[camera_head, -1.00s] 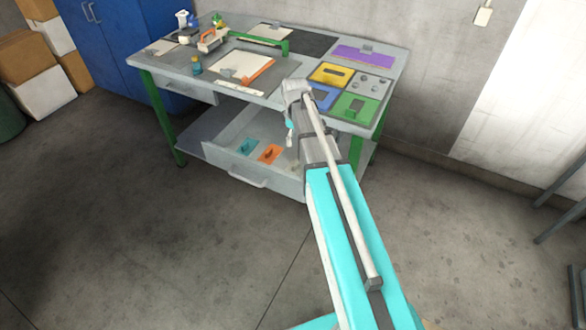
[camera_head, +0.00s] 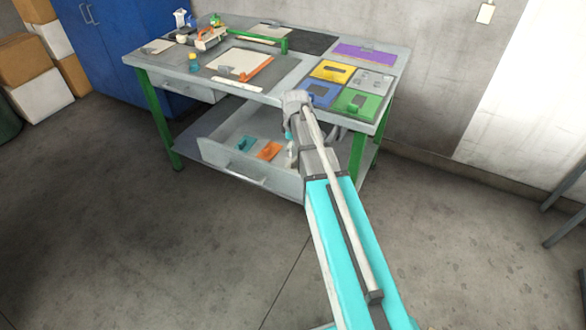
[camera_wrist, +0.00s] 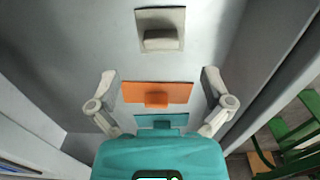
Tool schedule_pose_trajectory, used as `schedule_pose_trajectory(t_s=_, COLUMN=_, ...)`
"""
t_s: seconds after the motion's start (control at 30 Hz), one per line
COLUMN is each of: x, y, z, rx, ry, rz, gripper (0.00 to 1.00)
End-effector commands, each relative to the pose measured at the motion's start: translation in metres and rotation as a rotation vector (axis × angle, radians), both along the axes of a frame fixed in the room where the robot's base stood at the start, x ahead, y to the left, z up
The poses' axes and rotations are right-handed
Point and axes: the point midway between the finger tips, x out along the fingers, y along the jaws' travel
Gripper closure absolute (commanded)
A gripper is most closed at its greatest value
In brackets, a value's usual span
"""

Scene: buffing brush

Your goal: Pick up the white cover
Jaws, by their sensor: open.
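The white cover (camera_wrist: 160,38), a pale square plate with a block handle, lies on the open drawer's floor at the top of the wrist view. In the head view I cannot make it out clearly beside my arm. My gripper (camera_wrist: 159,76) is open and empty, its fingers spread left and right in the wrist view. The white cover lies beyond the fingertips, with no contact visible. An orange cover (camera_wrist: 157,93) shows between the fingers, and a teal cover (camera_wrist: 160,122) is partly hidden by my gripper's body.
The open drawer (camera_head: 240,168) has raised walls around the covers, under the workbench (camera_head: 285,88). The bench top holds purple, yellow, blue and green plates, tools and a small bottle (camera_head: 193,62). A green bench leg (camera_head: 160,120) stands at left. The floor in front is clear.

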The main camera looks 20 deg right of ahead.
Motion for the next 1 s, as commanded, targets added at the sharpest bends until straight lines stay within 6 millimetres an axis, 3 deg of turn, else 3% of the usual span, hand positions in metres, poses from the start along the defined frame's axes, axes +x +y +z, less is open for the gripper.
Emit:
schedule_pose_trajectory(t_s=0.57, x=0.000, y=0.001, z=-0.006, rx=0.000, ry=0.000, rz=0.001, gripper=0.00)
schedule_pose_trajectory(t_s=1.0, x=-0.002, y=0.002, z=-0.034, rx=0.000, ry=0.000, rz=0.002, gripper=0.00)
